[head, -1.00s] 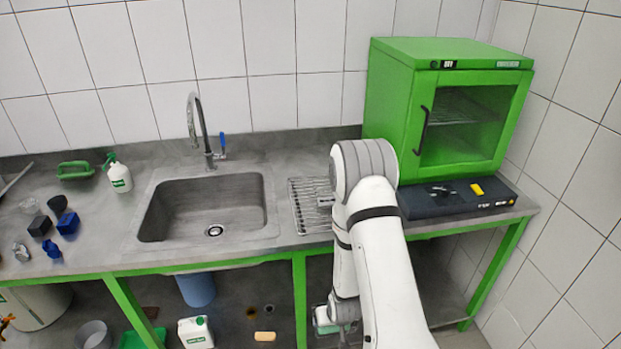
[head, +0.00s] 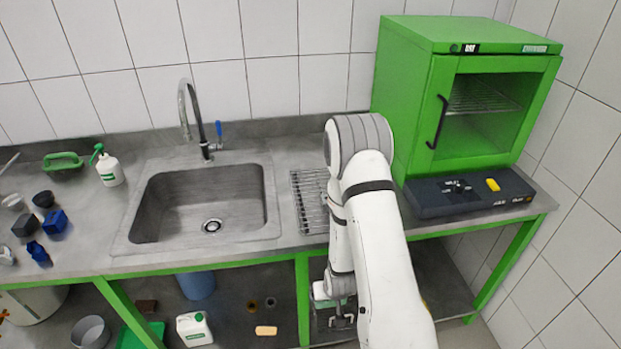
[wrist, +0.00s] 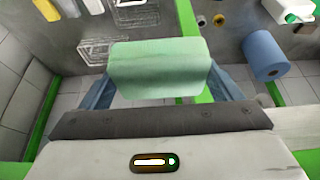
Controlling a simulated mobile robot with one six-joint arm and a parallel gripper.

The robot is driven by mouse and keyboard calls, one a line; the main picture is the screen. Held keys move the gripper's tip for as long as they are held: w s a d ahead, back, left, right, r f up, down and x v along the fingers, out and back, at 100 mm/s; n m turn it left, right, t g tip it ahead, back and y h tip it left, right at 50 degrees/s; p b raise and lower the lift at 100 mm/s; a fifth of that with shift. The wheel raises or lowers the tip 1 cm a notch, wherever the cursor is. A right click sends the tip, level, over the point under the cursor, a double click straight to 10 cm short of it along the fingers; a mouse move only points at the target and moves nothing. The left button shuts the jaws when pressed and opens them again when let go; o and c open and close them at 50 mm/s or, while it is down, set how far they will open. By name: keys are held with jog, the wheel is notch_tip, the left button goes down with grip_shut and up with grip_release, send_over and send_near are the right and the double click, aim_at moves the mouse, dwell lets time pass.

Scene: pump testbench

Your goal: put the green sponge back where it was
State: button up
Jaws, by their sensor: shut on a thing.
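The pale green sponge (wrist: 158,68) is held between the two blue-grey fingers of my gripper (wrist: 160,88) in the wrist view. The fingers touch its left and right ends, and it shows whole from the top. In the head view, my gripper (head: 338,305) is low in front of the bench, near the lower shelf, partly hidden by my arm. A small pale green edge of the sponge (head: 320,291) shows beside it. I cannot tell whether the sponge touches the shelf.
The lower shelf holds a blue roll (head: 197,285), a white canister (head: 194,328) and a tan block (head: 266,330). Pale square outlines show on a grey surface behind the sponge in the wrist view. The sink (head: 203,205), drying rack (head: 309,200) and green oven (head: 470,95) are above.

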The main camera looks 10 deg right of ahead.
jog(key=w+r, duration=0.2)
jog(key=r, duration=1.8)
jog(key=w+r, duration=0.2)
jog(key=r, duration=1.8)
jog(key=shift+r, duration=0.35)
